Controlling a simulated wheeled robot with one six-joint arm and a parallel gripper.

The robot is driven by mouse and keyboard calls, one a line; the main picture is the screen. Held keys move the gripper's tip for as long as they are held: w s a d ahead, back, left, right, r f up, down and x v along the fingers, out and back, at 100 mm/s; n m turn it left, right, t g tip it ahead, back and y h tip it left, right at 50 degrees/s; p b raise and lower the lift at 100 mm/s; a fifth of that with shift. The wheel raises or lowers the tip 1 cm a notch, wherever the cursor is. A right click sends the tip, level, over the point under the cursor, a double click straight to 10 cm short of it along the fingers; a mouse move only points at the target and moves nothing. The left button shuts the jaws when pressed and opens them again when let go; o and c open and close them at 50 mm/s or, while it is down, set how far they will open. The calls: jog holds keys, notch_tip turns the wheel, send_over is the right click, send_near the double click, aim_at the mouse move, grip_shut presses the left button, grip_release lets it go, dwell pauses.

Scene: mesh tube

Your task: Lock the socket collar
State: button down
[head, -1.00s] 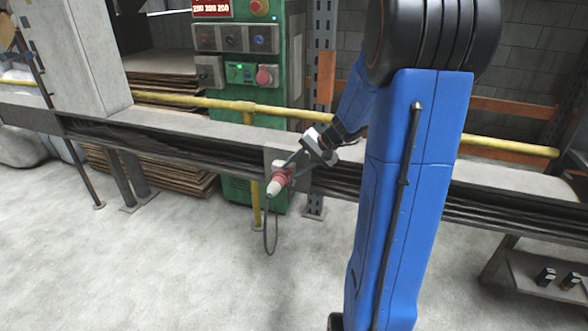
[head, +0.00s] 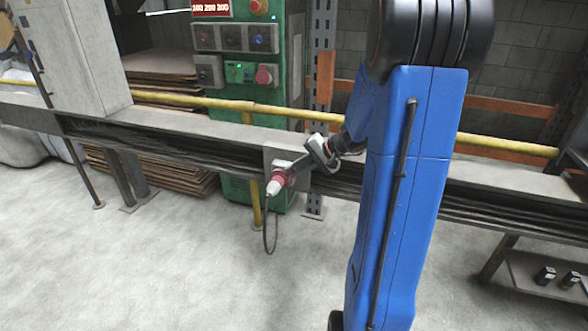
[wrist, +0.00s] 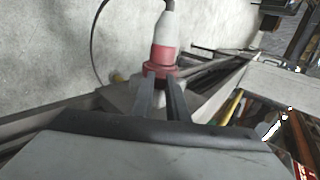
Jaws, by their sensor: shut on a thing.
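The red socket collar (wrist: 160,70) sits at the base of a red and white plug (wrist: 163,35) in the wrist view. In the head view the plug (head: 274,186) points down and to the left from a grey plate on the beam, with a cable hanging in a loop below it. My gripper (wrist: 160,82) has its two dark fingers reaching to the collar, shut on it. In the head view my gripper (head: 292,172) comes in from the right. The fingers partly hide the collar and the socket behind it.
A long grey beam (head: 400,172) runs across the scene, with a yellow rail (head: 200,102) behind it. A green control cabinet (head: 240,72) stands behind the rail. The floor in front is clear. A low shelf (head: 530,275) stands at the right.

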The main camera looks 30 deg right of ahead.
jog(key=shift+s+f, duration=0.1)
jog(key=c, duration=1.7)
grip_release()
jog(key=shift+d, duration=0.1)
jog(key=v, duration=1.7)
jog(key=shift+s+d, duration=0.2)
